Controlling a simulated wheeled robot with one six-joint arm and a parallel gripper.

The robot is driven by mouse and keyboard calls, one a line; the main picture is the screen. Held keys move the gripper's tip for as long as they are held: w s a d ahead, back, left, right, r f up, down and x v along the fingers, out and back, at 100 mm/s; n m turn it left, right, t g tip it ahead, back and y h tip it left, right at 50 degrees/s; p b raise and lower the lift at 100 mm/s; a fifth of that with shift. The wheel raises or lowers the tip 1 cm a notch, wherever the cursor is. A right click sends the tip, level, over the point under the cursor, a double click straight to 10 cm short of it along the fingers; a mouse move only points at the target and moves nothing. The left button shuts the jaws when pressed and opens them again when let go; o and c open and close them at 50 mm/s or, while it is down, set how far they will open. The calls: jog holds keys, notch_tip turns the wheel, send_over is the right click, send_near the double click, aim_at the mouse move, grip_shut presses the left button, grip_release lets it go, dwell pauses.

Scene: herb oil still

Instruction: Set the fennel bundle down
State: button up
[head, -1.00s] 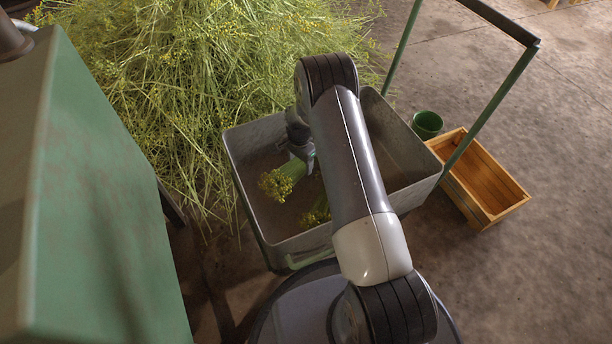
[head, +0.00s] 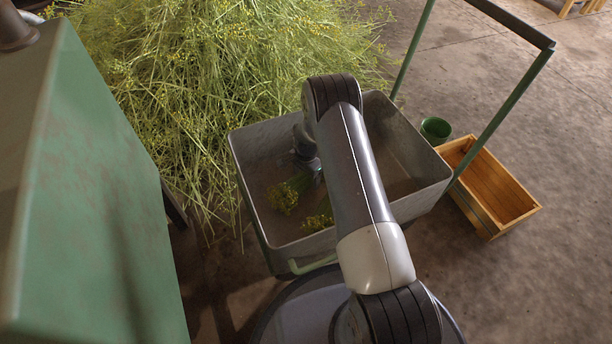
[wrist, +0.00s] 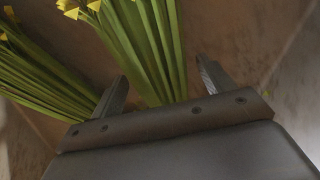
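The fennel bundle (head: 286,195), green stems with yellow flower heads, lies low in the grey metal cart (head: 262,141), apparently on its floor. My gripper (head: 314,176) is down inside the cart at its stem end, partly hidden by my arm. In the wrist view the bundle's stems (wrist: 152,45) run between the two fingers of my gripper (wrist: 163,70). The fingers stand apart, with gaps beside the stems, so the gripper looks open around them. A second fennel bundle (head: 318,219) lies nearby in the cart and shows at left in the wrist view (wrist: 38,75).
A large heap of loose fennel (head: 215,75) stands behind and left of the cart. A green box-like body (head: 90,200) fills the left side. A green bucket (head: 436,129) and a wooden crate (head: 495,195) stand right of the cart, beyond its handle frame (head: 505,108).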

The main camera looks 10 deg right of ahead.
jog(key=shift+o, duration=0.6)
jog(key=shift+r, duration=0.25)
notch_tip(320, 180, up, 12)
jog(key=p, duration=0.4)
jog(key=shift+p, duration=0.3)
jog(key=shift+f, duration=0.2)
dwell(0.4)
